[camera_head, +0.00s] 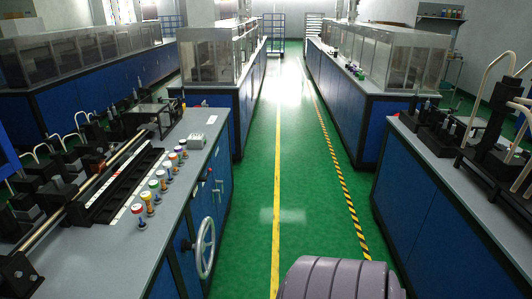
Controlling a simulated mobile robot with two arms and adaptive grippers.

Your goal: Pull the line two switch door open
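The left bench has blue cabinet doors (222,165) on its aisle side, with small metal handles (218,186). These doors look shut. I see no readable label, so I cannot tell which door, if any, is the line two switch door. Neither of my grippers is in view.
A handwheel (205,247) sticks out from the left bench (110,262). Coloured knobs (147,203) line its top. Another blue bench (430,215) stands at right. The green aisle (305,190) between is clear. A ribbed grey-purple rounded shape (340,280) fills the bottom middle.

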